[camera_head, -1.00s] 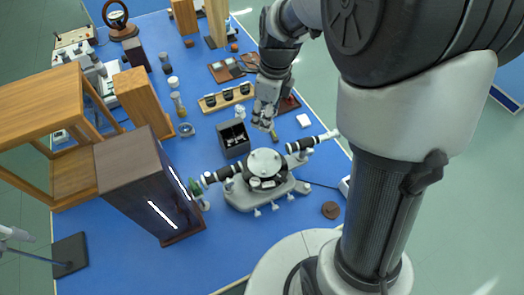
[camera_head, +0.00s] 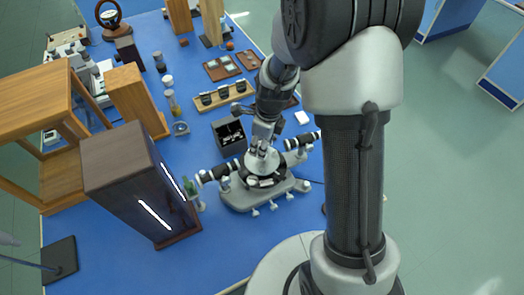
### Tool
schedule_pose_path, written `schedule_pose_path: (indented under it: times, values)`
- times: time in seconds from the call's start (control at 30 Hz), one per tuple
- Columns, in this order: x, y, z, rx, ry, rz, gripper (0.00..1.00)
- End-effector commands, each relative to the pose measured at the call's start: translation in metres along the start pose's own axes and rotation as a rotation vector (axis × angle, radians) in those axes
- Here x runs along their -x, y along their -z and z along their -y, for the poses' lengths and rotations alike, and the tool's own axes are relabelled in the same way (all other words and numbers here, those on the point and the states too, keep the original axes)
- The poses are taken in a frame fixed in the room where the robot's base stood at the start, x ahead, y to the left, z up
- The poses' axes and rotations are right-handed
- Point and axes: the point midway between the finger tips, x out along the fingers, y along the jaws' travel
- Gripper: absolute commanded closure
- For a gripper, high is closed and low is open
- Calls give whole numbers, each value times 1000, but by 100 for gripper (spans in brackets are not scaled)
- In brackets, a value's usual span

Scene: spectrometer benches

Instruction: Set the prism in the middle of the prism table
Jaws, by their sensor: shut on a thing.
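The spectrometer (camera_head: 240,198) stands on the blue bench, with a black-and-white tube reaching out on each side. Its round pale prism table (camera_head: 254,168) is on top in the middle. My gripper (camera_head: 262,152) points down right over the prism table, towards its far part in the picture. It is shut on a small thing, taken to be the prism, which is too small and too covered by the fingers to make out. I cannot tell whether it touches the table top.
A dark box with a lit slit (camera_head: 150,207) stands left of the spectrometer, with a small green-topped lamp (camera_head: 191,188) between them. An open black box (camera_head: 229,134) and a wooden rack of dark pots (camera_head: 225,97) lie behind. A white block (camera_head: 302,118) sits at the right.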

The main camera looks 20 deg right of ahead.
Motion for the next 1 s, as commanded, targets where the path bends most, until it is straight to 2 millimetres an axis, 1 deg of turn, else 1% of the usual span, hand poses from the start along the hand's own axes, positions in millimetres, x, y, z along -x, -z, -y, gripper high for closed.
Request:
schedule_pose_path:
  times: [0.03,0.1,0.2,0.47,0.57,0.6,0.9,1.0]
  values:
    - [-10,2,-1,0,-3,-3,89]
    - [-22,3,-1,1,-4,-3,89]
    - [-34,4,-1,0,-2,-2,89]
    - [-33,4,0,1,0,-1,89]
    - [-36,5,0,0,-1,-1,89]
    - [-37,5,-1,0,-1,-1,62]
    - [-36,5,0,1,-1,-1,43]
    - [-36,5,0,1,-1,-1,43]
